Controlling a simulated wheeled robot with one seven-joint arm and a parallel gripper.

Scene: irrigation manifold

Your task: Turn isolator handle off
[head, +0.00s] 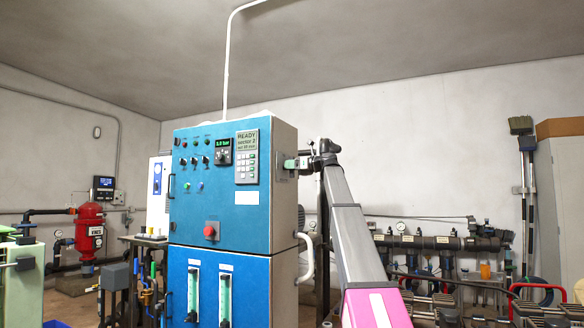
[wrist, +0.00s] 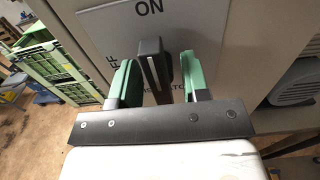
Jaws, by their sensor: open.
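The isolator handle (wrist: 154,62) is a black lever with a pale line along it, on a grey plate (wrist: 105,22) in the wrist view. The line points up towards the word ON. Part of the word OFF shows at the left, and lower lettering is partly hidden by my gripper. My gripper (wrist: 157,68) is open, with one green finger on each side of the handle; I cannot tell whether either touches it. In the head view my gripper (head: 293,164) is at the right side of the blue control cabinet (head: 222,212), where the handle cannot be made out.
A white curved pipe (head: 306,257) is on the cabinet's right side, below my arm. A pipe manifold (head: 425,241) runs along the wall at right. A red tank (head: 90,230) stands at left. Green crates (wrist: 50,55) stand on the floor in the wrist view.

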